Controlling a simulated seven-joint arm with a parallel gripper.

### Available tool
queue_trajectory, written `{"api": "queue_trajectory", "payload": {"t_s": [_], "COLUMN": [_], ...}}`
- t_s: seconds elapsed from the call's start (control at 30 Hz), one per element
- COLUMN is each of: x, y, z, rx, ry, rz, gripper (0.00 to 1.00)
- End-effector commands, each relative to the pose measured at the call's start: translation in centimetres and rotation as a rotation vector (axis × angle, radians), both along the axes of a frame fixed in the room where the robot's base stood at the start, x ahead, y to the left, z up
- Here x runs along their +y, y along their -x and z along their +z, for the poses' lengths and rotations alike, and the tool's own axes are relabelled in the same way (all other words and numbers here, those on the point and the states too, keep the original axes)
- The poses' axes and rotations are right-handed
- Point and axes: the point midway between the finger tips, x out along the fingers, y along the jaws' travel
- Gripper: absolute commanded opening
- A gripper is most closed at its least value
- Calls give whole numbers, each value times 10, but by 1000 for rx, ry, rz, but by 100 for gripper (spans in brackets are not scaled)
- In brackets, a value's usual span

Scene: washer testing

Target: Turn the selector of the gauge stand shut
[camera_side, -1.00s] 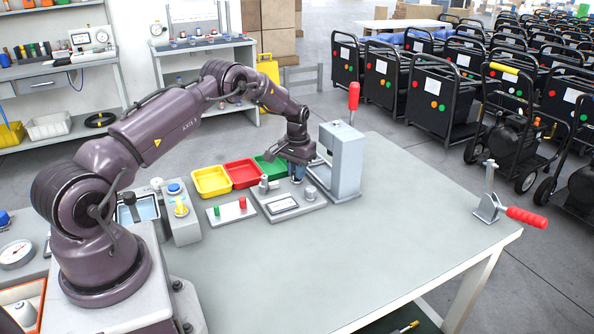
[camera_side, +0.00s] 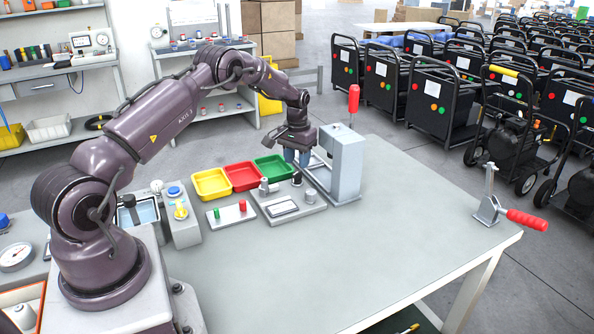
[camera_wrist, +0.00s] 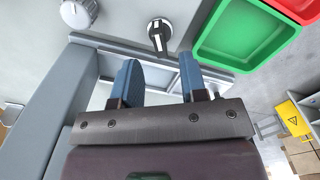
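A black selector knob (camera_side: 297,179) stands at the back of a flat grey unit (camera_side: 268,216) with a display window; I take this unit to be the gauge stand.
A grey upright press (camera_side: 346,165) with a red handle stands close right of my gripper. Yellow, red and green trays (camera_side: 273,167) lie behind and left. A silver knob (camera_side: 310,195) sits on the same unit. The front table is clear.

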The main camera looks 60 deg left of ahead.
Motion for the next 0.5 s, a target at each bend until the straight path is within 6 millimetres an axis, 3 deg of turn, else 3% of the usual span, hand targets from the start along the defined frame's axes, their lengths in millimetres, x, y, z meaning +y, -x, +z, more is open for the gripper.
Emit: {"api": "queue_trajectory", "payload": {"t_s": [0.23, 0.5], "x": [0, 0], "y": [0, 0], "z": [55, 80], "rx": [-2, 1], "ry": [-1, 0], "rz": [-1, -1], "gripper": [39, 39]}}
